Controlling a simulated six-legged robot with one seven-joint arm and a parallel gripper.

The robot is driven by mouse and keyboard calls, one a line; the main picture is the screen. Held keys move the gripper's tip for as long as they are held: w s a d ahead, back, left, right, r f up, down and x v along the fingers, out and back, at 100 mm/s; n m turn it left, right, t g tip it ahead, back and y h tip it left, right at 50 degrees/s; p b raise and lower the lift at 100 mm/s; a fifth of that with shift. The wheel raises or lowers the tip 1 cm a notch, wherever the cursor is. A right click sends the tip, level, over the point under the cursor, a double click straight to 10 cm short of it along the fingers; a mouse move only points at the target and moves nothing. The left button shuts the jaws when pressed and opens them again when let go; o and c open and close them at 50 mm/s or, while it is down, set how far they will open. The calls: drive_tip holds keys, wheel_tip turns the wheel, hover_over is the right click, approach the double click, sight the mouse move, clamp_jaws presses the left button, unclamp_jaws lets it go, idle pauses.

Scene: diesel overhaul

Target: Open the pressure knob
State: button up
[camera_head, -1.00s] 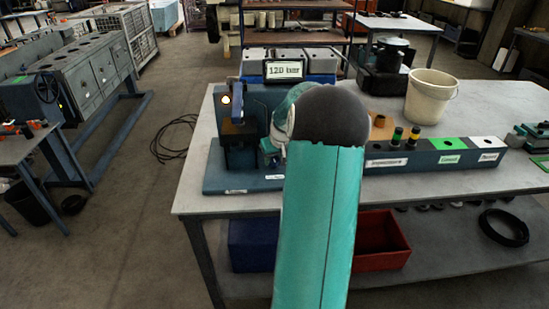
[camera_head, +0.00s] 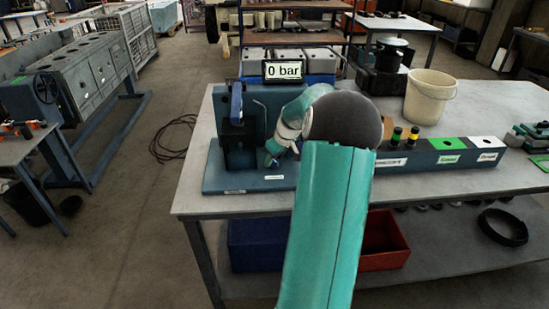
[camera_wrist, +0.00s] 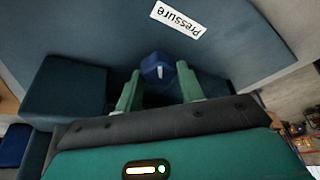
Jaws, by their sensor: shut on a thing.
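In the head view my gripper (camera_head: 271,156) is low at the front of the blue test rig (camera_head: 228,182), and my arm hides the knob there. The display (camera_head: 284,69) on the rig reads "0 bar". A blue lever (camera_head: 236,101) stands upright on the rig's left.
The rig stands on a grey table (camera_head: 480,104). A white bucket (camera_head: 430,98) stands behind a long block (camera_head: 452,155) with labelled sections. A red bin (camera_head: 387,248) and a blue bin (camera_head: 256,245) are on the lower shelf. The floor left of the table is mostly clear.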

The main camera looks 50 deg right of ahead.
drive_tip(key=o, duration=1)
